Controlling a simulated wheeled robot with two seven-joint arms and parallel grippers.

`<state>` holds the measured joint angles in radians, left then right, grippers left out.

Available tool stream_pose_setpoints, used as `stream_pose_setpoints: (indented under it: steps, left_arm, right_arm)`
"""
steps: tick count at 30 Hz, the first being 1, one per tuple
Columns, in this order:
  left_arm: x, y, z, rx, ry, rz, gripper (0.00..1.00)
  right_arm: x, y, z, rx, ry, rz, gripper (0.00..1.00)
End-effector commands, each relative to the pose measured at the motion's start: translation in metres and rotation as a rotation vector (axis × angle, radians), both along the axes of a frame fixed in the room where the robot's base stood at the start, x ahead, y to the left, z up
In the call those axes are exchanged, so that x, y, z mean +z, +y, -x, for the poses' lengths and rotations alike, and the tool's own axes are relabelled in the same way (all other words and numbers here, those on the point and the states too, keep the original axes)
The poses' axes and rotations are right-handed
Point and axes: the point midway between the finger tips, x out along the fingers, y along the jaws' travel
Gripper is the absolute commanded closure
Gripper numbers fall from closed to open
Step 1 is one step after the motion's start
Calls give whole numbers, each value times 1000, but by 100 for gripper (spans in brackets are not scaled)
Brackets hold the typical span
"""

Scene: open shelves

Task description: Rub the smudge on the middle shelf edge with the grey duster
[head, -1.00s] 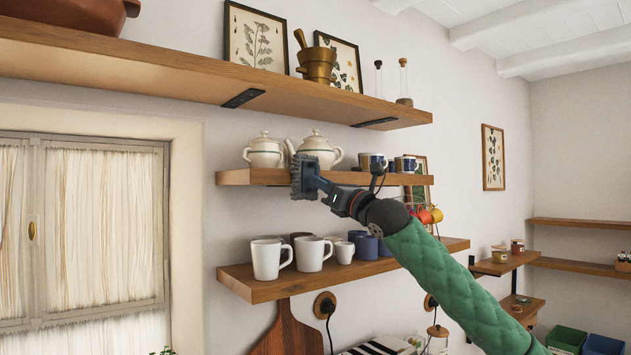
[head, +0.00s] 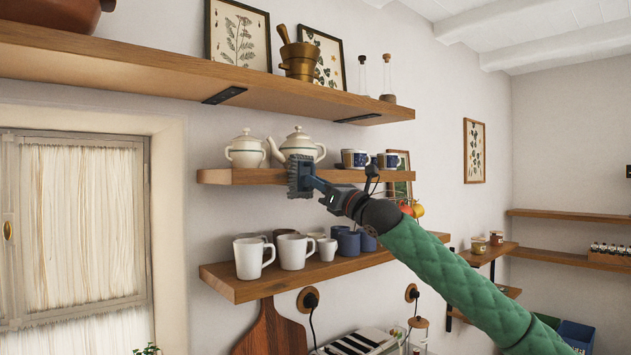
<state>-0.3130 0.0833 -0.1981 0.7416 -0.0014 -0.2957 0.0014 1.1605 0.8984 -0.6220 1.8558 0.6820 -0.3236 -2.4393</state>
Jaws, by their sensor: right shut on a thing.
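The grey duster (head: 299,176) is at the front edge of the middle shelf (head: 235,176). My right gripper (head: 318,186) is shut on it, with the arm in its green quilted sleeve reaching in from the lower right. The duster's bristly face is against or very near the shelf edge; I cannot tell whether it touches. No smudge shows on the visible part of the edge; the stretch behind the duster and gripper is hidden. My left gripper is not in view.
On the middle shelf stand a lidded pot (head: 246,151), a teapot (head: 300,146) just above the duster, and blue-patterned cups (head: 354,158). White mugs (head: 254,258) and blue mugs (head: 348,243) stand on the lower shelf (head: 232,285). The upper shelf (head: 150,75) overhangs.

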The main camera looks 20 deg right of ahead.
Motion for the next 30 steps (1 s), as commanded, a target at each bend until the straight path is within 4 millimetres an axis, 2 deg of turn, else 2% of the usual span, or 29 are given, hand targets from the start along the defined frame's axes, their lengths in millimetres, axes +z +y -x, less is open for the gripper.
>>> stream_pose_setpoints:
  steps: [5, 18, 30]
  left_arm:
    - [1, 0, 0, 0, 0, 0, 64]
    - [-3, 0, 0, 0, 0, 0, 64]
    - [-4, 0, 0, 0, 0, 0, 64]
  right_arm:
    - [-1, 3, 0, 0, 0, 1, 100]
    - [-1, 32, 11, 1, 1, 1, 100]
    - [0, 48, 17, 1, -1, 1, 100]
